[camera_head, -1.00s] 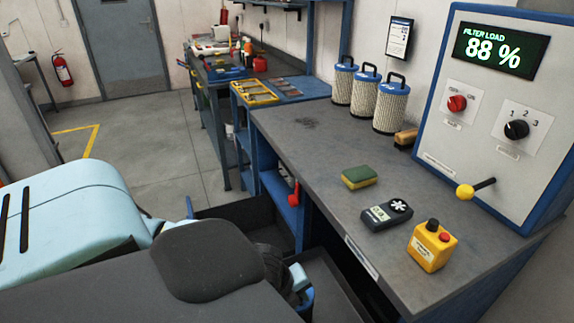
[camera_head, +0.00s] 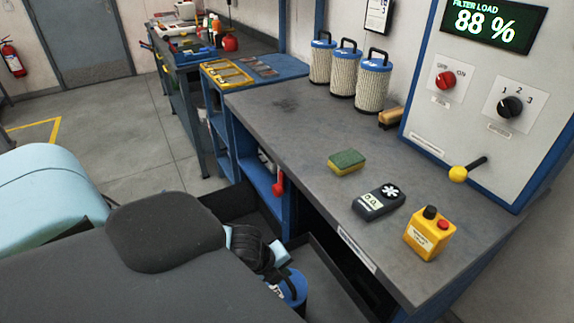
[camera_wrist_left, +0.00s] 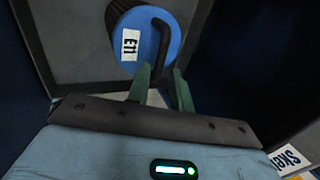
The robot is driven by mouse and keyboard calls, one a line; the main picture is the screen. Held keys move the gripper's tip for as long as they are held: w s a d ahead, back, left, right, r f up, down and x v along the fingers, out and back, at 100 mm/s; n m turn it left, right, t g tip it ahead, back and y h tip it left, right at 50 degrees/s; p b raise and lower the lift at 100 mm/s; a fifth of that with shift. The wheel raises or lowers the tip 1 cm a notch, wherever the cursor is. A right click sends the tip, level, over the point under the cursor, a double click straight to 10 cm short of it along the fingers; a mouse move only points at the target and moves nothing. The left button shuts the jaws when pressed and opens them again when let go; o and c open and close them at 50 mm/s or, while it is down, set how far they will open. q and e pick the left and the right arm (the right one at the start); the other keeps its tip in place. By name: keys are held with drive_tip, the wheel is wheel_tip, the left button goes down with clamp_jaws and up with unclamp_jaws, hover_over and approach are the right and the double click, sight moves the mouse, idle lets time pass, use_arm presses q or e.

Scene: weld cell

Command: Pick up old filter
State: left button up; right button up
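The old filter (camera_wrist_left: 172,50) has a blue round cap with a black handle and a white label reading E11 in the left wrist view. In the head view its blue top (camera_head: 296,287) shows low in the open drawer under the bench, partly hidden by my left arm. My left gripper (camera_wrist_left: 162,72) is open, with its two green fingers apart at the near end of the handle. I cannot tell whether they touch it. In the head view the left gripper (camera_head: 281,252) is mostly hidden; only part of it shows above the filter. My right gripper is not in view.
The control panel (camera_head: 480,110) reads 88 %.

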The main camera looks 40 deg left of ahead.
sight(287, 278)
use_arm(q)
drive_tip(key=shift+x, duration=2.95)
drive_tip(key=shift+a, duration=0.15)
clamp_jaws()
drive_tip(key=shift+w+r, duration=0.15)
